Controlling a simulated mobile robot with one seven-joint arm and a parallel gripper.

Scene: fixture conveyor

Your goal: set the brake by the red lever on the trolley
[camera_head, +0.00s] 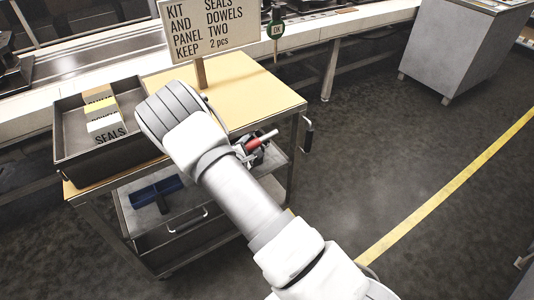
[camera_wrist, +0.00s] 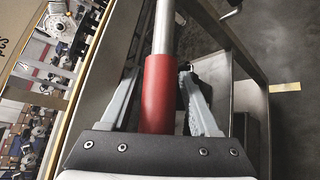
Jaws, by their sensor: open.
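The red lever (camera_head: 262,141) sticks out at the right side of the trolley (camera_head: 232,82), just below the wooden top. In the wrist view its red grip (camera_wrist: 157,95) runs upright in the picture, with a bare metal rod (camera_wrist: 164,28) beyond it. My gripper (camera_wrist: 160,76) is open, with one grey finger on each side of the red grip. Narrow gaps seem to show beside it; whether either finger touches it I cannot tell. In the head view my arm hides most of the gripper and part of the lever.
A dark tray (camera_head: 72,104) with labelled boxes (camera_head: 103,121) and a sign (camera_head: 208,22) stand on the trolley top. A blue object (camera_head: 155,191) lies on the lower shelf. A conveyor (camera_head: 110,52) runs behind.

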